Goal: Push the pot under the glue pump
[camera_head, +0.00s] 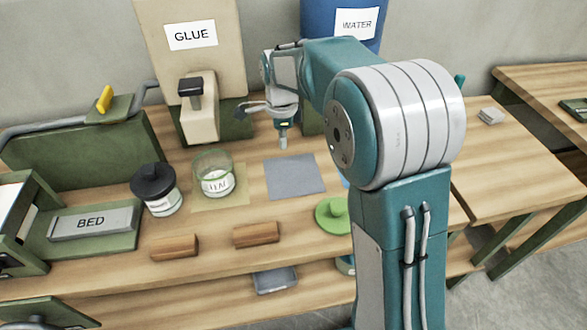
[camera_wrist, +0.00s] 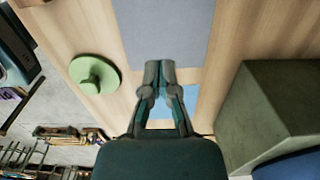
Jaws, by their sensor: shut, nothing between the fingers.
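The pot is a clear glass jar (camera_head: 213,174) with a white label. It stands upright on a tan square mat (camera_head: 232,200) on the table, in front of the glue pump. The glue pump (camera_head: 196,108) has a beige body and a dark top, below the beige panel marked GLUE (camera_head: 191,36). My gripper (camera_head: 283,143) is shut and empty, pointing down above the table behind the grey-blue mat (camera_head: 295,176), to the right of the pot and apart from it. In the wrist view my gripper (camera_wrist: 159,68) has its fingertips together near the grey-blue mat (camera_wrist: 180,30).
A dark-lidded jar (camera_head: 157,190) stands left of the pot. Two wooden blocks (camera_head: 175,247) (camera_head: 257,234) lie in front. A green lid (camera_head: 332,214), also in the wrist view (camera_wrist: 94,74), lies right. A blue WATER container (camera_head: 342,22) stands behind my arm. A BED press (camera_head: 90,222) is far left.

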